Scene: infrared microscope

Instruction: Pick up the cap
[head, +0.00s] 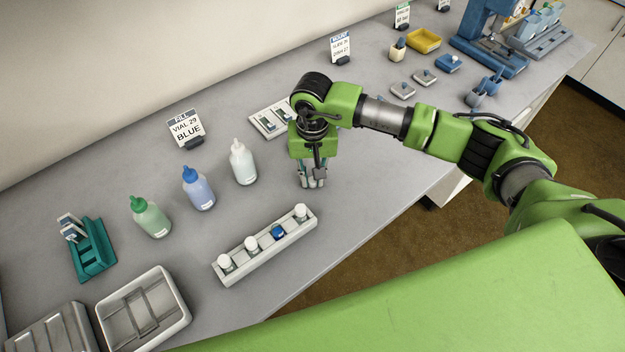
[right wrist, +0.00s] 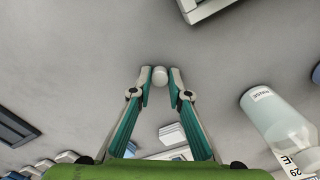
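A small white cap (right wrist: 160,76) shows in the right wrist view, between the two fingertips of my right gripper (right wrist: 160,78). The fingers are apart, with a narrow gap on each side of the cap. In the head view the right gripper (head: 312,184) points down at the bench, behind the right end of the vial rack; the cap cannot be made out clearly there. Whether the fingertips touch the bench cannot be told. My left gripper is not in view.
The vial rack (head: 228,276) holds white-capped vials and one blue item. Clear (head: 243,162), blue (head: 198,188) and green (head: 151,216) bottles stand left of the gripper. A white slide tray (head: 258,126) lies behind it. Bench to the right of the gripper is clear.

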